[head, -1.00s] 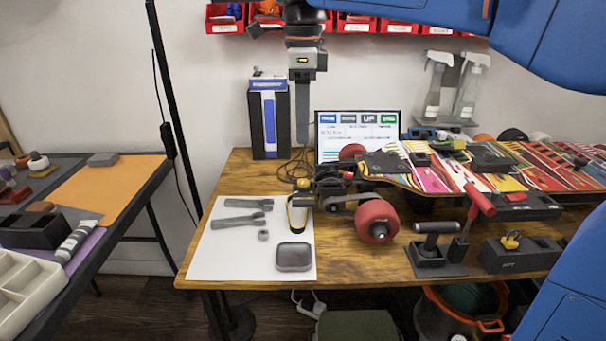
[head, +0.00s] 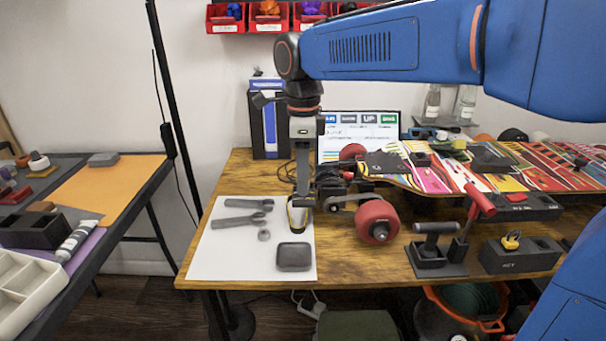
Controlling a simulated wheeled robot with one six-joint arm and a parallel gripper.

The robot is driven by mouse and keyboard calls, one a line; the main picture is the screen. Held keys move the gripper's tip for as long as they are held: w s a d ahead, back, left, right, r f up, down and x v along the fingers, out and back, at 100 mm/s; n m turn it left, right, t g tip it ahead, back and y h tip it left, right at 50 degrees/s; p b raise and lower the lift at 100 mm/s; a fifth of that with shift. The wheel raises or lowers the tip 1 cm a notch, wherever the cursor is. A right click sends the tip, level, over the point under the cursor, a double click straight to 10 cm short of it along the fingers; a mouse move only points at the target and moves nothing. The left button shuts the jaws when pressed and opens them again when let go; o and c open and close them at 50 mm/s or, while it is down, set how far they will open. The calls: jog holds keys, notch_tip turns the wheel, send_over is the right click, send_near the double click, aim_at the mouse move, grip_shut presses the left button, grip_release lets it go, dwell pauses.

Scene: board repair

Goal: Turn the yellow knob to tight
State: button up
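My gripper (head: 302,188) points straight down at the left end of the skateboard's truck, beside the black parts there. I see its fingers edge-on, so I cannot tell whether they are open or shut. The small yellow knob at the truck's left end, seen in the earlier view, is now hidden behind the fingers. I cannot tell whether they touch it. The truck (head: 342,200) carries a red wheel (head: 377,221) at its front and another red wheel (head: 353,152) behind. The colourful skateboard deck (head: 455,170) extends to the right.
A white mat (head: 222,262) with grey wrenches (head: 240,220), a grey nut and a grey box (head: 294,256) lies left. A red-handled tool (head: 478,202) and a black block (head: 519,258) holding a yellow piece stand right.

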grip_shut()
jog(key=shift+n, duration=0.3)
jog(key=n, duration=0.4)
jog(key=shift+n, duration=0.3)
jog(key=n, duration=0.5)
jog(key=shift+n, duration=0.3)
grip_release()
